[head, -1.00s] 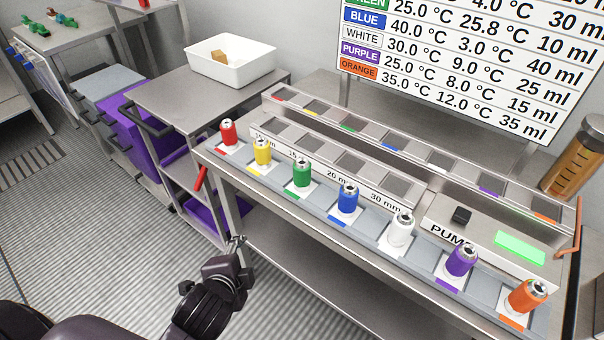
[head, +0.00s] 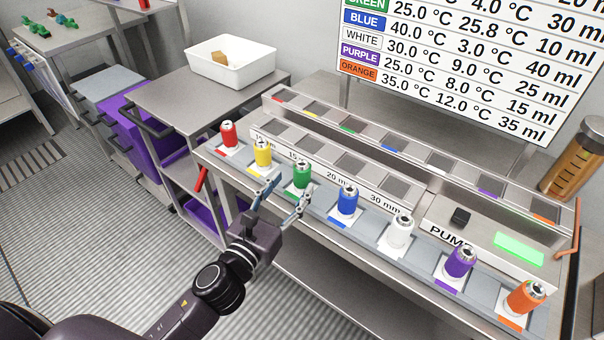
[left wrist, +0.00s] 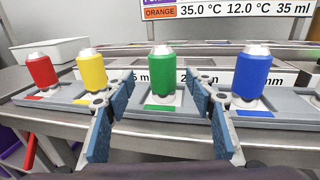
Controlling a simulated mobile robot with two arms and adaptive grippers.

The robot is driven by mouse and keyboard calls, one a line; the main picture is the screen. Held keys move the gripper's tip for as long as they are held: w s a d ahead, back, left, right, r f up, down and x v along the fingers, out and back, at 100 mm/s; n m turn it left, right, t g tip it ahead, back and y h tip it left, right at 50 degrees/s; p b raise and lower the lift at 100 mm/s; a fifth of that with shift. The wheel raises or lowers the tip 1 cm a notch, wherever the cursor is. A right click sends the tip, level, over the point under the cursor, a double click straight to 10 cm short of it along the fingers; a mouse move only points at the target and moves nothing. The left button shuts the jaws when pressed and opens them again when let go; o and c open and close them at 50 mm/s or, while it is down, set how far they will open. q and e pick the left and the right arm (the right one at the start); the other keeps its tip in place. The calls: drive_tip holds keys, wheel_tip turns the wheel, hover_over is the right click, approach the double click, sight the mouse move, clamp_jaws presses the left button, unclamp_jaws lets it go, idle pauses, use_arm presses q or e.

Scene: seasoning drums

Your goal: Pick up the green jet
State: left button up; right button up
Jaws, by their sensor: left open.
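The green jet (head: 302,174) stands upright in the front row, between the yellow jet (head: 262,153) and the blue jet (head: 347,202). My left gripper (head: 281,196) is open and empty just in front of the green jet. In the left wrist view the green jet (left wrist: 162,76) is centred beyond the gap between the two blue-padded fingers of the gripper (left wrist: 164,108). The fingers appear apart from the jet. My right gripper does not show.
A red jet (head: 228,135) stands at the left of the row. White (head: 400,231), purple (head: 460,261) and orange (head: 525,297) jets stand to the right. A pump panel (head: 480,240) and a ledge of empty slots (head: 350,165) lie behind.

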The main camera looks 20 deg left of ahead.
sight(298, 178)
use_arm(q)
drive_tip(key=w, duration=0.2)
drive_tip(key=w+d+p, duration=0.1)
drive_tip(key=w, duration=0.2)
drive_tip(key=shift+d+r, duration=0.1)
drive_tip(key=shift+r, duration=0.1)
drive_tip(key=shift+w+f, duration=0.1)
drive_tip(key=shift+w, duration=0.25)
drive_tip(key=c, duration=1.2)
clamp_jaws()
